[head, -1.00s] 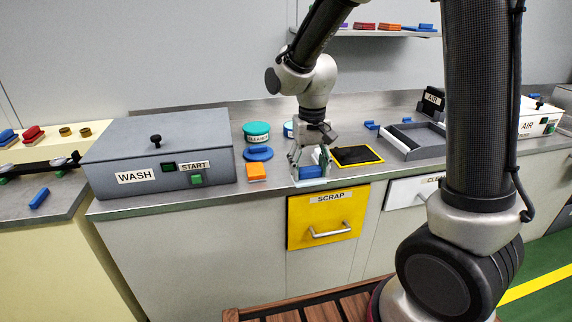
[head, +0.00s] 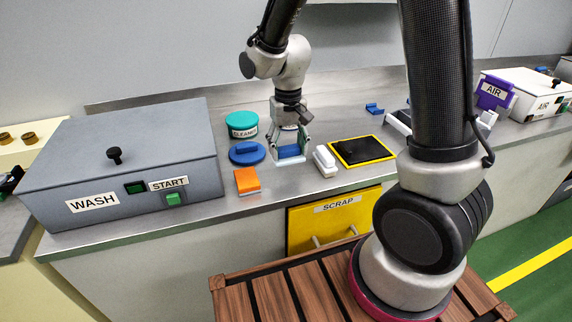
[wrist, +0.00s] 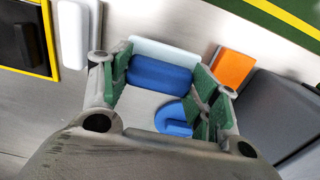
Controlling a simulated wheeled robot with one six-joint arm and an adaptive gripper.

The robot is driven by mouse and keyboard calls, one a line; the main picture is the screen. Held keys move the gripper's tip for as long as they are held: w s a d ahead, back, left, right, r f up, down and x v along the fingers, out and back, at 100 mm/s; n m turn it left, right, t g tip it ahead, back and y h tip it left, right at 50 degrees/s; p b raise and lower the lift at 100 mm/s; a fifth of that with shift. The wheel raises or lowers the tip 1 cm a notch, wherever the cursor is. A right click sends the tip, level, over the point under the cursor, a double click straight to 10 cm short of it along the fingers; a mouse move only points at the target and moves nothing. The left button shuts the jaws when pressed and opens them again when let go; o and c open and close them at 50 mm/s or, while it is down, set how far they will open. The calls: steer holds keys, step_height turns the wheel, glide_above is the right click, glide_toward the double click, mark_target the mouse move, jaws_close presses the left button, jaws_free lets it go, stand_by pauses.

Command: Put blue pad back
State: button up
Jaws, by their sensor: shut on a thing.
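The blue pad (head: 289,151) is a rectangular blue block with a pale strip along one side in the wrist view (wrist: 160,74). My gripper (head: 290,146) is shut on it, with green-lined fingers (wrist: 165,82) at its two ends. It is at or just above the steel counter; I cannot tell whether it touches. A round blue piece with a raised grip (head: 247,153) lies just left of it. A white block (head: 325,161) stands just right of it.
A black mat with yellow rim (head: 362,150) lies to the right. An orange block (head: 247,180) and the grey WASH box (head: 120,160) are to the left. The teal-lidded CLEANER tub (head: 242,124) is behind. The yellow SCRAP drawer (head: 335,219) is below the counter edge.

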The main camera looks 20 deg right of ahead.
mark_target(288, 147)
steer(key=shift+f, duration=3)
steer(key=shift+f, duration=0.2)
steer(key=o, duration=1.2)
steer(key=shift+c, duration=0.2)
step_height(288, 147, up, 12)
steer(key=shift+r, duration=0.25)
steer(key=s+d+r+t, duration=0.2)
steer(key=s+d+r, duration=0.4)
steer(key=s, duration=0.3)
steer(key=s+d+r+t, duration=0.2)
steer(key=s+d+r, duration=0.5)
steer(key=s+d, duration=0.2)
steer(key=shift+s+r, duration=0.2)
steer(key=shift+s, duration=0.35)
